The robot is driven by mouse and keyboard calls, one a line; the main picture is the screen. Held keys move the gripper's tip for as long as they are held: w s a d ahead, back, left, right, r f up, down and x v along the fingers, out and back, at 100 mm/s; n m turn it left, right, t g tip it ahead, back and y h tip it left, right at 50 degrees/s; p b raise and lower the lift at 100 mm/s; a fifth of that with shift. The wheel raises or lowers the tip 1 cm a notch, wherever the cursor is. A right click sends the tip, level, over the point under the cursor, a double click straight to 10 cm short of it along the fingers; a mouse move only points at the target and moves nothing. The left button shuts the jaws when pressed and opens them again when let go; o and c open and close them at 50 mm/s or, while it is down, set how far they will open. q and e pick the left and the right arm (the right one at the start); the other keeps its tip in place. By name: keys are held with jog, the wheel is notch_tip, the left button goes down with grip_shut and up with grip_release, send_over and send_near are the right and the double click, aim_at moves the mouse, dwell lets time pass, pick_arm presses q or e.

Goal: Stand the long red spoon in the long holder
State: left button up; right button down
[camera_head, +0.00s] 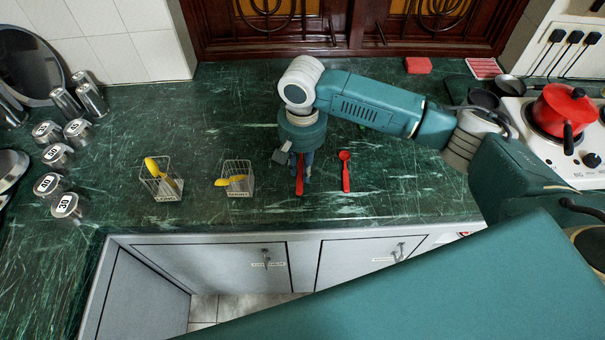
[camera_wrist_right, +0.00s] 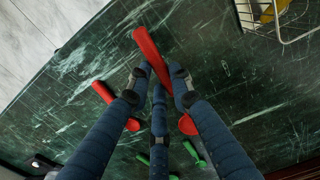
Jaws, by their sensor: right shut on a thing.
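My right gripper (camera_head: 301,162) points down over the counter and is shut on a red spoon (camera_head: 299,185). In the right wrist view the held spoon's red handle (camera_wrist_right: 152,55) passes between the fingertips (camera_wrist_right: 158,82). I cannot tell whether it touches the counter. A second red spoon (camera_head: 346,172) lies on the counter just right of the gripper; it also shows in the right wrist view (camera_wrist_right: 103,91). The wire holder labelled LONG (camera_head: 164,198) stands at the left with a yellow spoon (camera_head: 158,172) in it, well apart from my gripper. My left gripper is out of view.
The wire holder labelled SHORT (camera_head: 240,193), with a yellow spoon (camera_head: 236,180), stands between the LONG holder and my gripper. Numbered metal canisters (camera_head: 68,204) stand far left; a red pot (camera_head: 563,108) is far right.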

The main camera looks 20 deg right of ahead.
aim_at(302, 172)
notch_tip(302, 172, down, 3)
jog(key=shift+s+f+p, duration=0.1)
jog(key=shift+p, duration=0.95)
jog(key=shift+f, duration=0.3)
jog(key=shift+f, duration=0.1)
jog(key=c, duration=1.6)
grip_release()
jog(key=shift+o, duration=0.2)
jog(key=shift+f+b, duration=0.35)
jog(key=shift+b, duration=0.85)
notch_tip(302, 172, up, 11)
jog(key=shift+a+r+b, duration=0.1)
jog(key=shift+r+b, duration=0.1)
jog(key=shift+b, duration=0.45)
